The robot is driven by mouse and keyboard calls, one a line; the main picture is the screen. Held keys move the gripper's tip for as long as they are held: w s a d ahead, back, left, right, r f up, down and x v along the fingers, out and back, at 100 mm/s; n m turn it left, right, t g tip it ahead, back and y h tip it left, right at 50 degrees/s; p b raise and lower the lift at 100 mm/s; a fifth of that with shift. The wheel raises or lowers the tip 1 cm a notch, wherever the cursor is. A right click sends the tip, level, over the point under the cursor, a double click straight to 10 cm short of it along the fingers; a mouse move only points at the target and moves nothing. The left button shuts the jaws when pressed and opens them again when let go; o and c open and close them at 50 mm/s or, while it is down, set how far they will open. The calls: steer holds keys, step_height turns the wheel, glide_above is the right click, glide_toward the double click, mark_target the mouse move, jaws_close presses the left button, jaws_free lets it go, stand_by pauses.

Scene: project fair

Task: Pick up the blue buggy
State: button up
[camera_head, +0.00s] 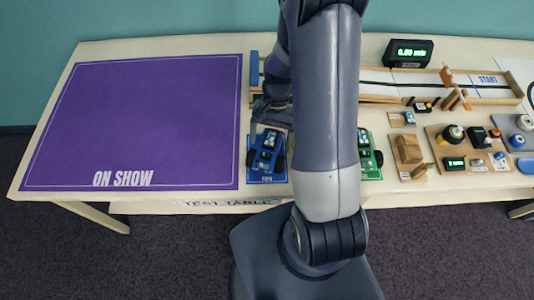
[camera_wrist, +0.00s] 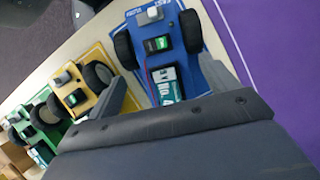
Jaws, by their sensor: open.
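The blue buggy (camera_head: 267,147) sits on a blue mat (camera_head: 267,178) on the table, just right of the purple area. It has dark wheels, a small green-lit screen and a "No. 4" label. In the wrist view the blue buggy (camera_wrist: 164,48) lies ahead of and between the two grey fingers. My gripper (camera_wrist: 162,72) is open and empty; its fingers flank the buggy's near end. I cannot tell whether they touch it. In the head view my gripper (camera_head: 272,108) is at the buggy's far end, partly hidden by my arm.
A yellow buggy (camera_wrist: 84,92) and a green buggy (camera_wrist: 40,118) stand beside the blue one; my arm hides the yellow one in the head view. A ramp track (camera_head: 400,92) and timer (camera_head: 408,52) are behind. The purple ON SHOW mat (camera_head: 140,115) is empty.

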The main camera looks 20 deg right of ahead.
mark_target(269, 144)
steer(key=x, duration=0.4)
steer(key=shift+f, duration=0.3)
steer(key=shift+a, duration=0.3)
steer(key=shift+d, duration=0.1)
steer(key=shift+c, duration=0.5)
steer(key=shift+w+d, duration=0.1)
steer(key=shift+w, duration=0.05)
steer(key=c, duration=0.8)
